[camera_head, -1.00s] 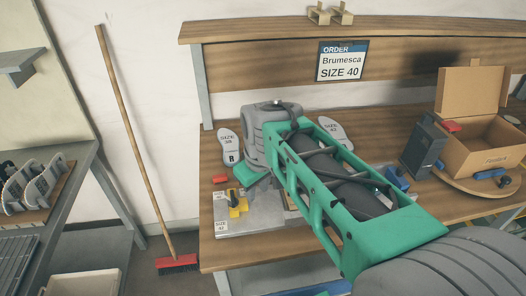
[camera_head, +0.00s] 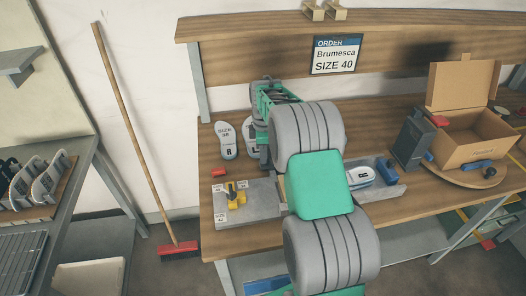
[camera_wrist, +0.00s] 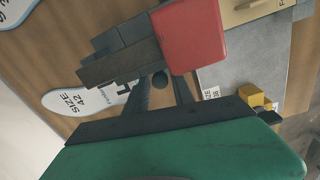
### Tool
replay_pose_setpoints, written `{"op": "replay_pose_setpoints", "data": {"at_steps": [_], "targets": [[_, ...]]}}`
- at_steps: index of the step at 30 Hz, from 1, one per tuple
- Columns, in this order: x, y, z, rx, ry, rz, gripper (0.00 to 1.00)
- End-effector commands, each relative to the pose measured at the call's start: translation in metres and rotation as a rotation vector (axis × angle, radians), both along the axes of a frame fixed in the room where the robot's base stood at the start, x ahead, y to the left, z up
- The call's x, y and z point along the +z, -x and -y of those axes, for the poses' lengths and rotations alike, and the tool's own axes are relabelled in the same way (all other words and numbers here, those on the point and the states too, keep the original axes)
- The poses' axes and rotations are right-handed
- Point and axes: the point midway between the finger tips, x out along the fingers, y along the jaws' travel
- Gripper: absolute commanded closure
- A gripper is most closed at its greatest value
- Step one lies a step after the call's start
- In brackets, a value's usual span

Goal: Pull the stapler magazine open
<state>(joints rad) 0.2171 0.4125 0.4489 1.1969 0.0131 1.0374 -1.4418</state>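In the wrist view, a red block (camera_wrist: 195,35) fills the top centre, close to the camera. A dark stepped piece (camera_wrist: 122,55) adjoins its left side in the picture. I cannot tell for sure that these are the stapler and its magazine. My gripper (camera_wrist: 160,82) shows dark struts reaching towards both; its fingertips are not clear, and I cannot tell whether it touches them. In the head view, my arm hides most of the gripper and the bench under it. A small red piece (camera_head: 218,172) lies on the bench to the left of the arm.
A grey plate with a yellow clamp (camera_head: 233,192) lies at the bench's front left. A SIZE 38 insole (camera_head: 226,140) is behind it. A blue holder with an insole (camera_head: 362,177) is right of the arm; a cardboard box (camera_head: 472,135) stands farther right. A broom (camera_head: 135,135) leans left.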

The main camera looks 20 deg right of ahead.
Motion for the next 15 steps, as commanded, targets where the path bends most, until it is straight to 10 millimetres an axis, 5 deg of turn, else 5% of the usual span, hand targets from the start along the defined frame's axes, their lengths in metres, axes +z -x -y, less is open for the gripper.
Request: {"op": "replay_pose_setpoints", "data": {"at_steps": [7,15], "targets": [[-0.0024,-0.0003,-0.0001,0.0,0.0,0.001,0.7],[-0.0021,-0.0003,-0.0002,0.0,0.001,0.002,0.91]]}}
